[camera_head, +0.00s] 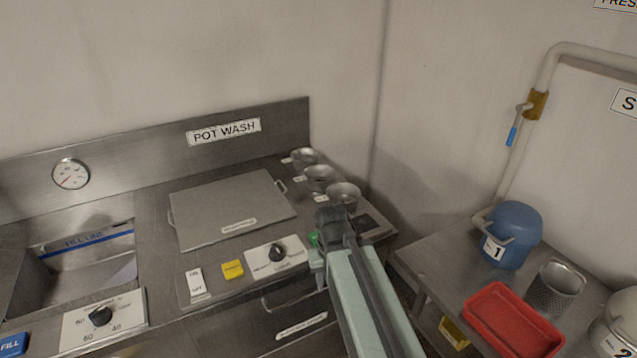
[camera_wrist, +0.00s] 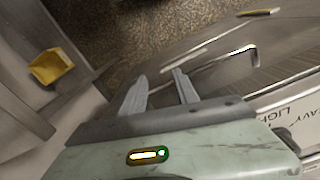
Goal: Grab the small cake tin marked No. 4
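Three small round metal tins stand in a row at the right end of the steel pot wash counter: a back tin (camera_head: 304,157), a middle tin (camera_head: 320,177) and a front tin (camera_head: 343,193). Each has a small pale tag on its left side, too small to read, so I cannot tell which is No. 4. My gripper (camera_head: 332,214) is at the counter's front right, just in front of the front tin and partly overlapping it in the picture. In the wrist view my gripper (camera_wrist: 159,80) has its two fingers apart with nothing between them. No tin shows there.
A flat lid (camera_head: 230,205) lies on the counter left of the tins. A control knob (camera_head: 277,252) and a yellow button (camera_head: 232,269) are near the front edge. A side table at right holds a blue pot (camera_head: 513,234), a red tray (camera_head: 512,322) and a perforated metal cup (camera_head: 554,287).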

